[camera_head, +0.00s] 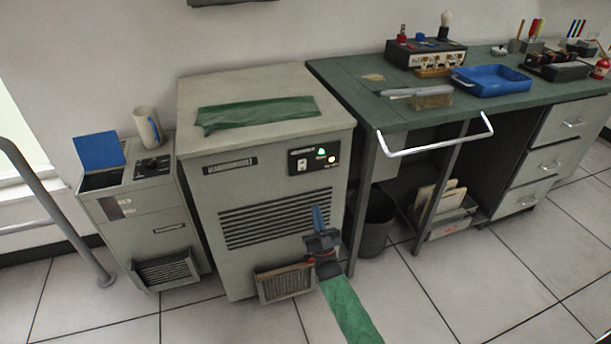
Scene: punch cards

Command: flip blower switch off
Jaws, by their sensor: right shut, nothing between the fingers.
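A large grey cabinet (330,205) with a louvred black vent stands left of centre. A black control panel (314,161) sits at its upper right front. The panel carries a small white switch (302,165), a lit green lamp (321,153) and a lit amber lamp (331,159). The switch's position is too small to read. My right gripper (317,212) is shut and empty, with its blue fingers pointing up. It is in front of the cabinet's lower right, below the panel and apart from the switch. My left gripper is not in view.
A smaller grey unit (140,205) stands left of the cabinet. A green-topped bench (350,85) with a protruding white rail (435,146) is to the right, a dark bin (377,225) beneath it. A slatted tray (284,284) juts from the cabinet's base. The front floor is clear.

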